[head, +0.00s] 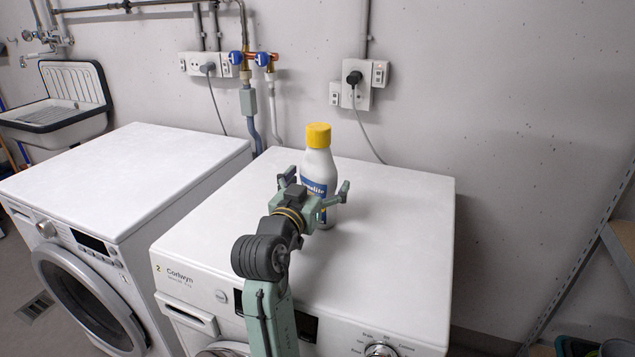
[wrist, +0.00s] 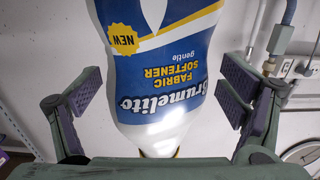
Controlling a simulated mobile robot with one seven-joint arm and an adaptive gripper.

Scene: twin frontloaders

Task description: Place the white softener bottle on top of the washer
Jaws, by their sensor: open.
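The white softener bottle (head: 319,165) has a yellow cap and a blue label. It stands upright on the white top of the right-hand front-loader (head: 400,235), which carries the name Corlwyn and has a drawer at its front left. My gripper (head: 316,184) is open, reaching in from the front, with one finger on either side of the bottle. In the wrist view the bottle (wrist: 165,100) appears upside down between the two finger pads, with a gap on each side. The bottle's lower part is partly hidden behind my gripper in the head view.
A second front-loader (head: 130,165) stands to the left, its top bare, with a narrow gap between the machines. Behind are a wall with pipes, blue valves (head: 250,58) and a plugged socket (head: 356,84). A sink (head: 60,105) is at the far left. The top around the bottle is clear.

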